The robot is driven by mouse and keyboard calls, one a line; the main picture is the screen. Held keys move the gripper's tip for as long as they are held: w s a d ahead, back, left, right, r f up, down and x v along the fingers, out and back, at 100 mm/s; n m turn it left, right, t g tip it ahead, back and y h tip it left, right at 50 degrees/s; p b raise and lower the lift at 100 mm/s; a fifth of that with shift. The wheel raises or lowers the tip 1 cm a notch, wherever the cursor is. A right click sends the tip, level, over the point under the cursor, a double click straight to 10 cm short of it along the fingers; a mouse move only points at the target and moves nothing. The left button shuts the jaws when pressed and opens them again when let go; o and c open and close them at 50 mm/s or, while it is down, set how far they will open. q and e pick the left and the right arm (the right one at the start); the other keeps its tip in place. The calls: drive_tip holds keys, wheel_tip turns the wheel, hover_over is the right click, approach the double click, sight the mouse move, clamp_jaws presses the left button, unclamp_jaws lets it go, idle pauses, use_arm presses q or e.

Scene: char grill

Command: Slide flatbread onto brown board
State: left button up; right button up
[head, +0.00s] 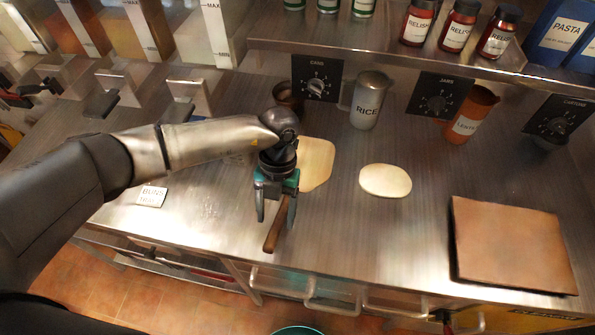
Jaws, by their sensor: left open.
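The flatbread (385,180) is a pale oval lying flat on the steel counter, right of centre. The brown board (510,245) is a flat square slab at the right, near the counter's front edge, with bare counter between it and the flatbread. A light wooden paddle (317,163) lies left of the flatbread; its darker handle (273,236) points to the front edge. My left gripper (275,218) is open and points down over the handle, one finger to each side in the picture. I cannot tell whether it touches the handle. It hides the paddle's neck. My right gripper is not in view.
Behind stand a dark cup (288,98), a rice canister (369,101) and an orange-brown container (471,113). A shelf with relish jars (456,25) overhangs the back. A small buns label (151,196) lies left. The counter between flatbread and board is clear.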

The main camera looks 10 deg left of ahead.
sight(275, 229)
use_arm(q)
drive_tip(key=b+x, duration=0.2)
drive_tip(key=x, duration=0.2)
drive_tip(key=shift+s+f, duration=0.1)
drive_tip(key=shift+f, duration=0.15)
clamp_jaws()
idle(0.4)
drive_tip(key=shift+r, duration=0.1)
idle(0.8)
